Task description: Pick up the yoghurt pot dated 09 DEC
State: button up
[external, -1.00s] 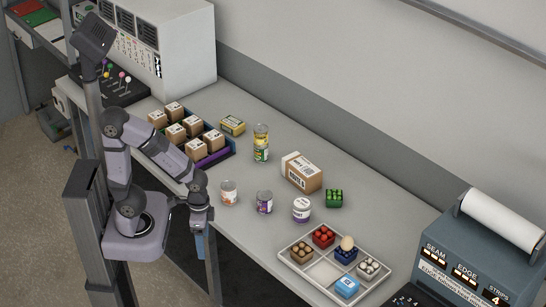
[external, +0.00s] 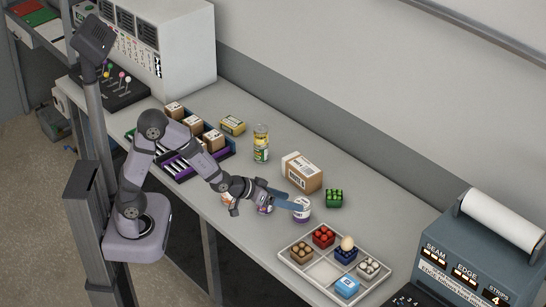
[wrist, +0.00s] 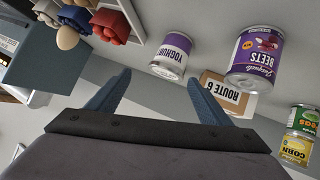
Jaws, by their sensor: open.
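The yoghurt pot (external: 302,214) is a small white tub with a purple band, upright on the bench. In the wrist view the yoghurt pot (wrist: 171,54) appears inverted, with YOGHURT on its band; I cannot read a date. My gripper (external: 287,199) is open and empty, reaching low over the bench with its blue fingers at the pot's left and upper side. In the wrist view my gripper (wrist: 158,79) has its fingers spread wide, and the pot lies beyond their tips, between their lines. I cannot tell if a finger touches it.
A purple beets can (wrist: 257,55) stands close beside the pot. A paler can (external: 226,197) is partly hidden by my arm. A brown ROUTE 6 box (external: 303,173) and green block (external: 334,198) stand behind. A compartment tray (external: 325,271) is in front.

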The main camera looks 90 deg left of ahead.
jog(key=shift+w+a+f+m+t+y+b, duration=0.1)
jog(key=shift+w+a+f+m+t+b, duration=0.1)
jog(key=shift+w+a+f+m+b, duration=0.15)
jog(key=shift+w+a+f+m+t+y+b, duration=0.1)
jog(key=shift+w+a+f+m+t+b, duration=0.15)
jog(key=shift+f+m, duration=0.2)
jog(key=shift+w+a+f+m+t+y+b, duration=0.1)
jog(key=shift+w+a+f+m+t+b, duration=0.1)
jog(key=shift+f+m+b, duration=0.2)
jog(key=shift+w+f+m+t, duration=0.2)
jog(key=shift+w+m+t, duration=0.1)
jog(key=shift+m, duration=0.4)
jog(key=shift+w, duration=0.1)
jog(key=shift+p+x, duration=1)
jog(key=shift+x, duration=2.55)
jog(key=shift+a+f, duration=0.15)
jog(key=shift+a, duration=0.05)
jog(key=shift+c, duration=0.6)
jog(key=c, duration=0.9)
